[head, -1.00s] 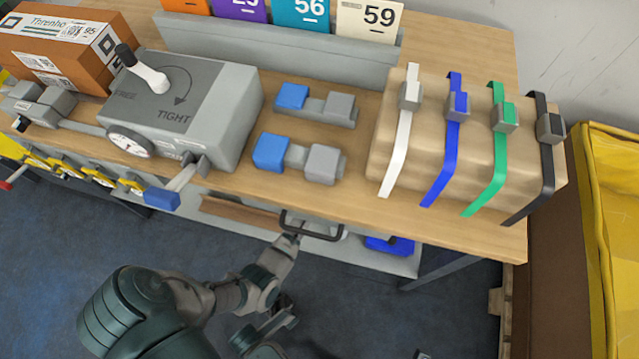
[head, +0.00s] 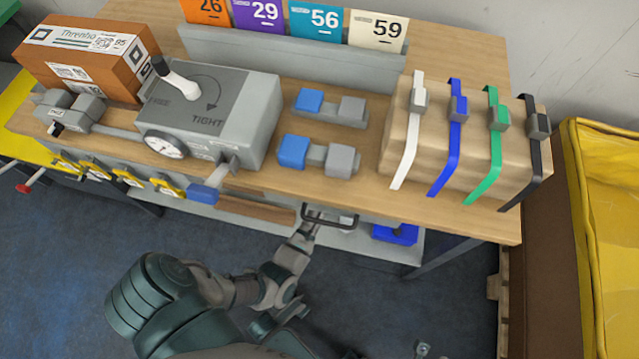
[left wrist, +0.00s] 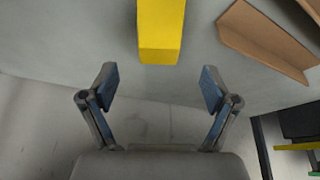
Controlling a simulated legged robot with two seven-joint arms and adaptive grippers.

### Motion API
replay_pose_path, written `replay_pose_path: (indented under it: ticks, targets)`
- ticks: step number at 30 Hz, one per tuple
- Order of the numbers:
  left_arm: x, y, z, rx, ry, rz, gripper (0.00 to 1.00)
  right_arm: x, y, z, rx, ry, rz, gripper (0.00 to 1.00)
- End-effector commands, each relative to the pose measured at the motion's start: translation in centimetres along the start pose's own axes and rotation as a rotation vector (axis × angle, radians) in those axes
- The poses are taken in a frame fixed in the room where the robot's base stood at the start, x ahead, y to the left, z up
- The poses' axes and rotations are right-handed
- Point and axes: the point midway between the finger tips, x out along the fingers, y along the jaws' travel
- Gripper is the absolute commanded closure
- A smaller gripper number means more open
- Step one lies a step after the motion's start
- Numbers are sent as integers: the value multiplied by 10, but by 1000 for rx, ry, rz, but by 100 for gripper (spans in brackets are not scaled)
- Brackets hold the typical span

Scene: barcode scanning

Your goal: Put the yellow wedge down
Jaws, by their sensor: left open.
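The yellow wedge (left wrist: 160,32) shows at the top middle of the left wrist view, against a pale grey surface. My left gripper (left wrist: 158,86) is open and empty in that view. Its two blue-padded fingers are spread wide, and the near end of the wedge lies just beyond and between the fingertips, apart from both. My right gripper is not in view.
Brown boards (left wrist: 262,40) lie right of the wedge. On the table (head: 240,190) stand a grey lever box (head: 225,125), blue-and-grey blocks (head: 318,155), a strapped parcel (head: 450,150) and an orange-brown box (head: 85,60). A blue item (head: 395,235) sits below the front edge.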

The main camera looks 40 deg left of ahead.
Motion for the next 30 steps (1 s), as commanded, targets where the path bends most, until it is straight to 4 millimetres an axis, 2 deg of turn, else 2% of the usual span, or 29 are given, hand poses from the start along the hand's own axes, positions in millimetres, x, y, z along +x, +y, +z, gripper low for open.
replay_pose_path:
  ticks: [1, 7, 30]
  targets:
    - [-15, 2, -4, -2, 4, 5, 13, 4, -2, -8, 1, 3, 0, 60]
    - [-32, 1, 0, 1, 0, 0, 13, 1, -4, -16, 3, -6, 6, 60]
    - [-32, -1, 1, 2, -1, -3, 13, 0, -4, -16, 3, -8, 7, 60]
